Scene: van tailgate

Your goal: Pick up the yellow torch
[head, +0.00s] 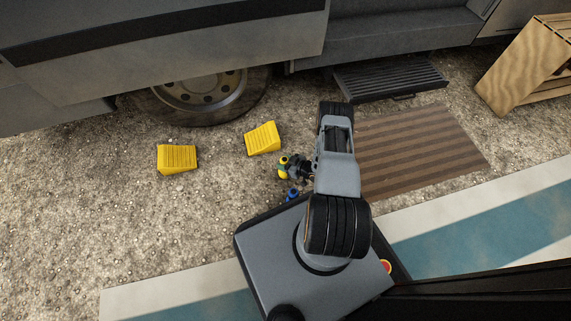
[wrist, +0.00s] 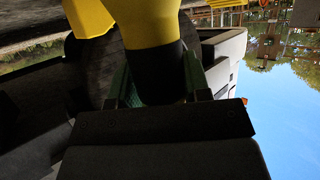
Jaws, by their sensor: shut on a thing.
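The yellow torch (head: 283,161) shows small in the head view, just left of my arm's end. In the wrist view it is large, with a yellow body (wrist: 150,22) and a black section. My gripper (head: 287,170) is shut on it. In the wrist view my gripper (wrist: 156,88) has its greenish fingers on either side of the black section. The torch's far end runs out of the wrist view at the top. I cannot tell how high it is above the gravel.
Two yellow wheel chocks (head: 177,159) (head: 263,138) lie on the gravel near the van's wheel (head: 203,92). A small blue object (head: 292,195) is close below my gripper. A striped mat (head: 420,150), a black step (head: 390,77) and a wooden crate (head: 522,70) are at the right.

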